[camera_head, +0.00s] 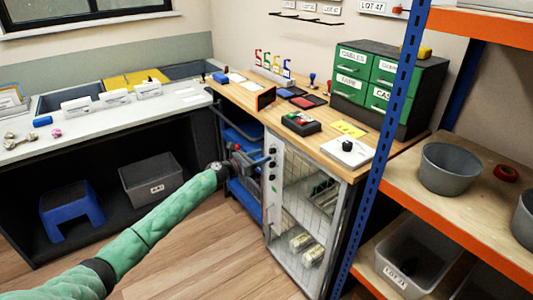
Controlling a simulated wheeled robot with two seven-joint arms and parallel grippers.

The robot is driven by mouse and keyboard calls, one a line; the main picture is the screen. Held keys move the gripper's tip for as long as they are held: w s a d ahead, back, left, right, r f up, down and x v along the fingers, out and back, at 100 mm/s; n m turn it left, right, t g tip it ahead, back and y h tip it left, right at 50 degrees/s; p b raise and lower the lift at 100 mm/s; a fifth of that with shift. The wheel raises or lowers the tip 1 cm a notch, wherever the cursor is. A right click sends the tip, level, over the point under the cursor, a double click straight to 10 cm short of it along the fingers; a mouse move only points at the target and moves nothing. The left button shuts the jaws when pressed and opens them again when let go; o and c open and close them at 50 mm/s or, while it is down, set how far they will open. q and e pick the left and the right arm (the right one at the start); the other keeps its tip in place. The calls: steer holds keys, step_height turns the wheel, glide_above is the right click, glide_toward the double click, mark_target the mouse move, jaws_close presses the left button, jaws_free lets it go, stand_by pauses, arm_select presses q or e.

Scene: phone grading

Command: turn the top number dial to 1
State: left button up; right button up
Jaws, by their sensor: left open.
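A narrow white upright panel (274,205) forms the left edge of the wire-mesh cabinet under the wooden counter. Several small black dials sit in a column near its top. The top dial (272,151) is the highest of them; its number marks are too small to read. My left arm, in a green sleeve, reaches in from the lower left. My left gripper (262,160) is open, with its fingers pointing right at the panel, close to the upper dials. I cannot tell whether a finger touches a dial. My right gripper is out of view.
The wooden counter (235,93) above carries stamps, pads and a white box with a black knob (347,151). An orange-edged shelf (455,237) with a blue post stands close on the right. Open wooden floor (190,265) lies in front of the cabinet.

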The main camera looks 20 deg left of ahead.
mark_target(270, 152)
arm_select(q)
steer(key=shift+x, duration=1.55)
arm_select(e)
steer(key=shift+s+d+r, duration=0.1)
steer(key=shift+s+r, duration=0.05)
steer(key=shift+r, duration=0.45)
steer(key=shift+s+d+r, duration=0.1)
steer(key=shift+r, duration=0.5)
arm_select(q)
steer(key=c, duration=1)
